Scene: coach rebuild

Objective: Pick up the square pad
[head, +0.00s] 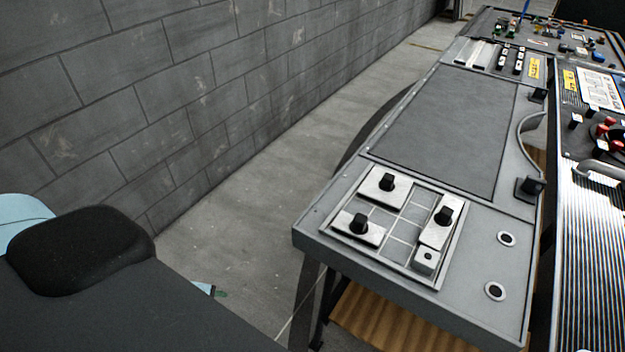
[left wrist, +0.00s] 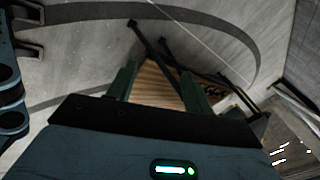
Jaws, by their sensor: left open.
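A square-looking pale pad (head: 375,194) with a black knob lies in the shallow gridded tray (head: 329,232) at the near end of the grey bench. A shorter rectangular pad (head: 345,231) with a knob, a long pad (head: 434,236) with a knob and a small block (head: 424,262) with a dark spot share the tray. My left gripper (left wrist: 160,82) shows in the left wrist view with two green fingers apart and nothing between them. In the head view only a small green-tipped bit shows low beside the bench, apart from the pads. My right gripper is out of view.
A large grey flat panel (head: 445,125) covers the bench's middle. A curved handle (head: 524,140) and two round sockets (head: 495,291) lie on the right side. Switches and parts crowd the far end. A block wall (head: 180,90) stands left, with bare floor (head: 250,200) between.

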